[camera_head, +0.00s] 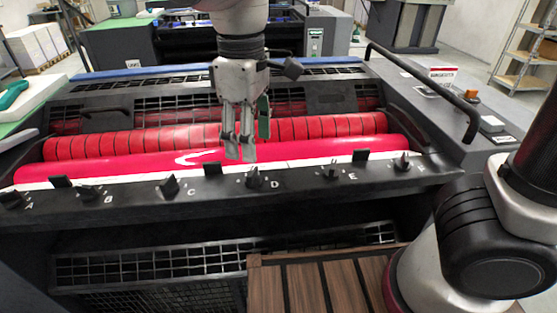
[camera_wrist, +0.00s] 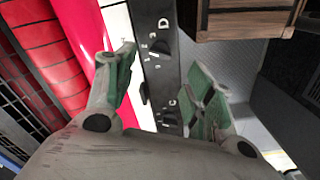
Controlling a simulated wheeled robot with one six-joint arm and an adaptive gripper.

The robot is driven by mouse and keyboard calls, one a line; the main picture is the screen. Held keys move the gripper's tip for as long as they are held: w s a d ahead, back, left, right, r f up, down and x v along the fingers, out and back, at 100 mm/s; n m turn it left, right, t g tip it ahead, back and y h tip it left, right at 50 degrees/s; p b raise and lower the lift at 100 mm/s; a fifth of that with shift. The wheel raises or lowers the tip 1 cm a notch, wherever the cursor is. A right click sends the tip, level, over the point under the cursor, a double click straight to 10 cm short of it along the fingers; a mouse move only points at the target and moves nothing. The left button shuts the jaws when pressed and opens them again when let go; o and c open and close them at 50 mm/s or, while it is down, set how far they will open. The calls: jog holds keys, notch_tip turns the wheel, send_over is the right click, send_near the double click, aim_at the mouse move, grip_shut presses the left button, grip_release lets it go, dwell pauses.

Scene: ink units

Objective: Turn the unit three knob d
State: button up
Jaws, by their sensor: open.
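Knob D (camera_head: 254,178) is a small dark knob on the black front rail (camera_head: 225,190) of the near printing unit, with a white letter D to its right. My gripper (camera_head: 240,150) hangs above and slightly left of it, fingers pointing down, in front of the red rollers. In the wrist view my gripper (camera_wrist: 162,72) has its green-padded fingers spread apart with nothing between them, over the black rail (camera_wrist: 150,75). The printed letter D shows near the top of that view. The gripper appears apart from the knob.
Other knobs, such as knob C (camera_head: 168,187) and knob E (camera_head: 330,171), flank knob D, with upright black tabs along the rail. The red roller (camera_head: 290,149) lies behind. A wooden slatted step (camera_head: 310,288) stands below the rail. A rail handle (camera_head: 425,85) is at right.

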aim_at(252, 171)
notch_tip(252, 171, down, 7)
jog(key=shift+f, duration=0.1)
dwell(0.3)
jog(key=c, duration=1)
jog(key=shift+m, duration=0.3)
jog(key=m, duration=0.9)
jog(key=shift+m, duration=0.3)
